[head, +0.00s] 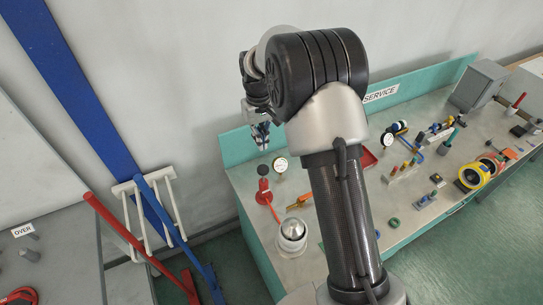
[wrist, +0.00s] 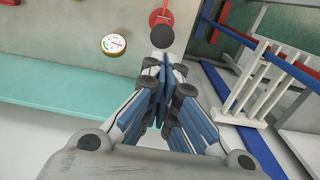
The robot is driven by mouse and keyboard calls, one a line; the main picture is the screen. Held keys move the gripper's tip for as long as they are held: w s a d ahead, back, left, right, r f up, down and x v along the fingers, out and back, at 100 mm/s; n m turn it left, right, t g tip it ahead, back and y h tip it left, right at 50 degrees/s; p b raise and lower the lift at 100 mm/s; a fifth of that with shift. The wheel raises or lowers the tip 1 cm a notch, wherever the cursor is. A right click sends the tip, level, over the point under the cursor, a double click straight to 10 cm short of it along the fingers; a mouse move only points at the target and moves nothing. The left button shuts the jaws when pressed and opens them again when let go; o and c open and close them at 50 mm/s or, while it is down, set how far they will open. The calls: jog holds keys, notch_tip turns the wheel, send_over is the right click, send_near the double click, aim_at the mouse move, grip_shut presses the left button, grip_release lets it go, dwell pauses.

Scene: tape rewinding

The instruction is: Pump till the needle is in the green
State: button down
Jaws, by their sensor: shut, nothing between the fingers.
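A red hand pump with a black round knob (head: 263,170) stands at the left end of the bench. The knob (wrist: 162,37) also shows in the wrist view, with part of the red pump body (wrist: 160,18) beyond it. A round white gauge (head: 281,163) stands just right of the pump; it also shows in the wrist view (wrist: 114,44). Its needle and coloured marks are too small to read surely. My gripper (head: 261,145) is shut and empty, above the knob. In the wrist view its fingertips (wrist: 164,62) end close to the knob; contact cannot be told.
A red hose runs from the pump towards a silver dome (head: 292,230). Several tools and a yellow reel (head: 474,176) lie farther right on the bench (head: 405,215). A white rack (head: 150,210) with red and blue bars stands left of the bench.

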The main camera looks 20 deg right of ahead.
notch_tip(320, 180, up, 5)
jog(key=p, duration=0.8)
send_over(261, 166)
jog(key=shift+w+f, duration=0.15)
jog(key=shift+w, duration=0.05)
jog(key=shift+f, duration=0.15)
notch_tip(261, 166, down, 14)
jog(key=shift+r+p, duration=0.1)
jog(key=shift+p, duration=0.35)
notch_tip(261, 166, down, 5)
jog(key=b, duration=0.4)
jog(key=shift+s+r, duration=0.1)
